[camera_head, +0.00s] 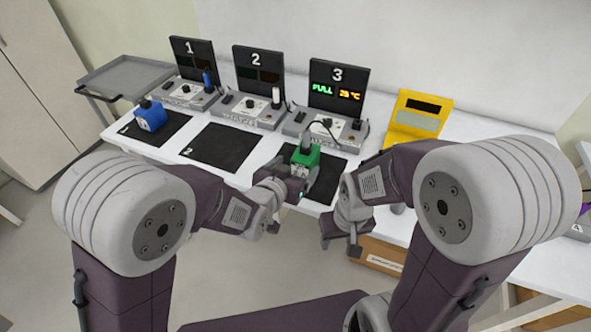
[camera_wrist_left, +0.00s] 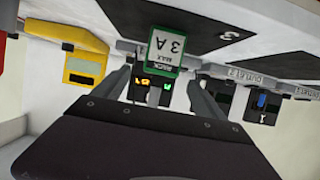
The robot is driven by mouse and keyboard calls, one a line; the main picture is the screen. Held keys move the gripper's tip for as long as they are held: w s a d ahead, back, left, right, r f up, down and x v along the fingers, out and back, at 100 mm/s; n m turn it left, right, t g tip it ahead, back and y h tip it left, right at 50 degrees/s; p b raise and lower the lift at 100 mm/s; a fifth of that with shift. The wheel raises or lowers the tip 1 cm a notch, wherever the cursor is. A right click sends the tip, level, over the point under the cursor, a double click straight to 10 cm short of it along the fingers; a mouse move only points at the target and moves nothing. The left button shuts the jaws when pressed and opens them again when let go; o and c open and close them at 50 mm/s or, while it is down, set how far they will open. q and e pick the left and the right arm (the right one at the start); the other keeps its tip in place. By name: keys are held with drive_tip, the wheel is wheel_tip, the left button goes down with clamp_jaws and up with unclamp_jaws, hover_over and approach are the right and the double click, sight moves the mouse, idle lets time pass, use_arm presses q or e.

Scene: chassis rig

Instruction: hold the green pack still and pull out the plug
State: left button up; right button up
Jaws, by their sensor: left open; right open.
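The green pack (camera_head: 304,160) sits on the black mat numbered 3, in front of station 3; it shows in the left wrist view (camera_wrist_left: 166,52) with "MAX 3 A" on it. A grey plug (camera_head: 306,142) stands in its top, with a dark cable running to the station. My left gripper (camera_head: 297,184) is open, its fingers pointing at the pack's near side; in the left wrist view the fingers (camera_wrist_left: 158,82) stand either side of the pack, apart from it. My right gripper (camera_head: 340,243) is open and empty, low by the table's front edge, right of the pack.
Station 3 (camera_head: 336,92) has a lit display reading "FULL". Stations 1 (camera_head: 192,62) and 2 (camera_head: 258,72) stand left of it. A blue pack (camera_head: 150,116) sits on mat 1; mat 2 (camera_head: 222,146) is empty. A yellow device (camera_head: 417,115) stands at right.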

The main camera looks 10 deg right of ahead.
sight(306, 156)
use_arm(q)
drive_tip(key=x, duration=0.8)
drive_tip(key=shift+w+d+f, duration=0.1)
drive_tip(key=shift+w+f, duration=0.1)
drive_tip(key=shift+w, duration=0.15)
drive_tip(key=shift+c, duration=0.3)
clamp_jaws()
